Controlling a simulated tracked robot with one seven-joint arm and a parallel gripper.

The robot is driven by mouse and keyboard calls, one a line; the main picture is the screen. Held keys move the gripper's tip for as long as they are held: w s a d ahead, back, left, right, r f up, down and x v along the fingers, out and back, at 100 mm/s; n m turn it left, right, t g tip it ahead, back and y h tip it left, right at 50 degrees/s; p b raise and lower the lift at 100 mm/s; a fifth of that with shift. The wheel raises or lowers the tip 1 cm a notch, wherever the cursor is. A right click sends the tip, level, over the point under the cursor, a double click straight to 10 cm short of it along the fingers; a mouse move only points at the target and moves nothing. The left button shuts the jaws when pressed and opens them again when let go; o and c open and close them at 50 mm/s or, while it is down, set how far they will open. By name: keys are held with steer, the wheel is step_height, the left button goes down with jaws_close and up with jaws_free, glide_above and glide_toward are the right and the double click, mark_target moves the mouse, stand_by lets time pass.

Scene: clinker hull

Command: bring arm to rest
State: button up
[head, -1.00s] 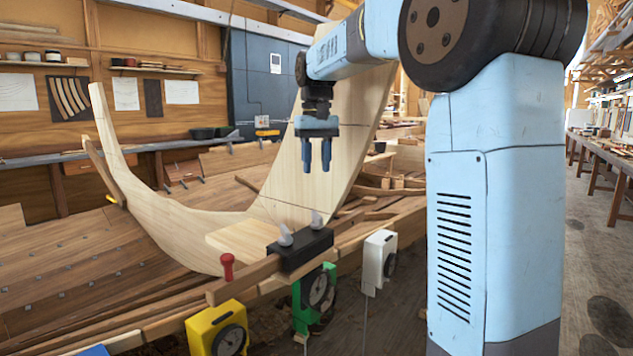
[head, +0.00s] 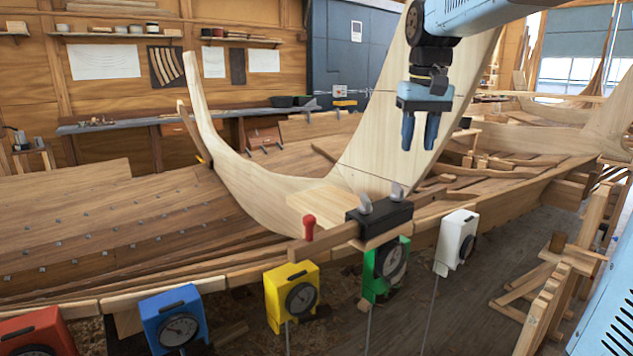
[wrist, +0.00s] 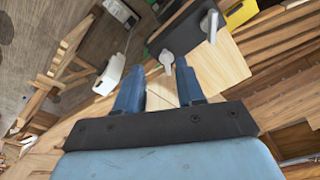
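My gripper (head: 420,131) hangs fingers-down in the head view, in front of the tall pale wooden stem of the hull. Its two blue fingers are apart with nothing between them. In the wrist view my gripper (wrist: 161,86) also shows open and empty. Below it is a black block (head: 380,220) with two grey levers, clamped at the hull's edge beside a wooden bar with a red knob (head: 309,226). The gripper is clear of these. My upper arm leaves the head view at the top right.
Dial boxes stand along the hull's near edge: red (head: 38,333), blue (head: 174,317), yellow (head: 291,294), green (head: 388,266) and white (head: 456,240). A wooden trestle (head: 560,270) stands at right. Open floor lies between the hull and the trestle.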

steer(key=s+f+t, duration=0.2)
steer(key=s+f, duration=0.4)
steer(key=s, duration=0.4)
steer(key=s+d+f+t, duration=0.1)
steer(key=s+f+t, duration=0.1)
steer(key=s+f, duration=0.5)
steer(key=s, duration=0.3)
steer(key=shift+s+d, duration=0.15)
steer(key=shift+d, duration=0.1)
steer(key=shift+o, duration=0.4)
